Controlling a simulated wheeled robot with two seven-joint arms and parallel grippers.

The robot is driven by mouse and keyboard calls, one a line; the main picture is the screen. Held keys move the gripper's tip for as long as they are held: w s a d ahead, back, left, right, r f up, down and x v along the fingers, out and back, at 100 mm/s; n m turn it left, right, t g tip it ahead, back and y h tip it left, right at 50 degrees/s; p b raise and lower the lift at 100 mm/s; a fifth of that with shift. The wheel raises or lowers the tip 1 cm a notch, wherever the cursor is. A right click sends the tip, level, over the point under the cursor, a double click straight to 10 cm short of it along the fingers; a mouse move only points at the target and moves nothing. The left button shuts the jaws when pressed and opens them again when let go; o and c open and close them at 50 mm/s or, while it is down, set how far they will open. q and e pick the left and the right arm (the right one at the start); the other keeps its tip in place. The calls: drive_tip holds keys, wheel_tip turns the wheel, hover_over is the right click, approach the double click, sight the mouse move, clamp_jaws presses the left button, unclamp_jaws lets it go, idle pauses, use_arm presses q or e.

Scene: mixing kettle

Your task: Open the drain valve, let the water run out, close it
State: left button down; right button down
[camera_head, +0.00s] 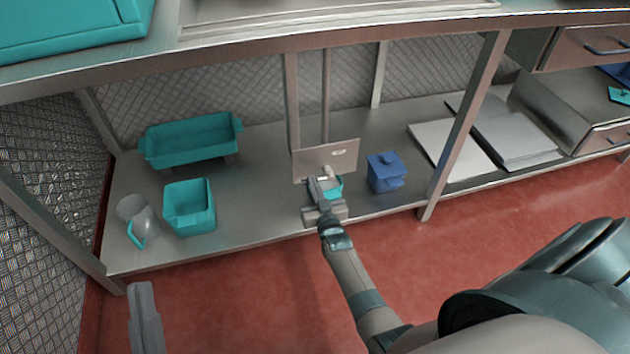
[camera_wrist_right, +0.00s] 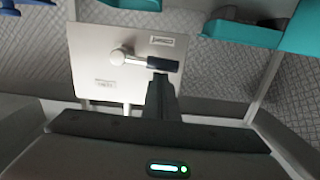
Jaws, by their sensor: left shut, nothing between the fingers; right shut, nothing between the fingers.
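The drain valve has a silver round hub and a black lever handle (camera_wrist_right: 163,64) that lies roughly sideways across the metal panel (camera_wrist_right: 100,65) in the right wrist view. In the head view, the panel (camera_head: 318,160) stands above the lower shelf, with the valve partly hidden by my right gripper (camera_head: 316,183). My right gripper (camera_wrist_right: 160,82) is shut with nothing in it, its fingertips close against the black handle; whether they touch, I cannot tell. A teal container (camera_head: 334,187) is partly hidden beneath the valve. My left gripper (camera_head: 142,288) is shut and empty at the lower left, away from the valve. No running water is visible.
The lower shelf (camera_head: 262,150) holds a teal tray (camera_head: 192,143), a teal bin (camera_head: 190,207), a clear jug with a teal handle (camera_head: 139,220) and a blue lidded box (camera_head: 385,170). A shelf post (camera_head: 462,125) stands right of the valve. Red floor (camera_head: 250,290) in front is clear.

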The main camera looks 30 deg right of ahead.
drive_tip(key=shift+a+f+n, duration=0.1)
drive_tip(key=shift+f+n, duration=0.15)
drive_tip(key=shift+n, duration=0.05)
use_arm(q)
drive_tip(key=shift+w, duration=0.1)
use_arm(e)
drive_tip(key=shift+r, duration=0.25)
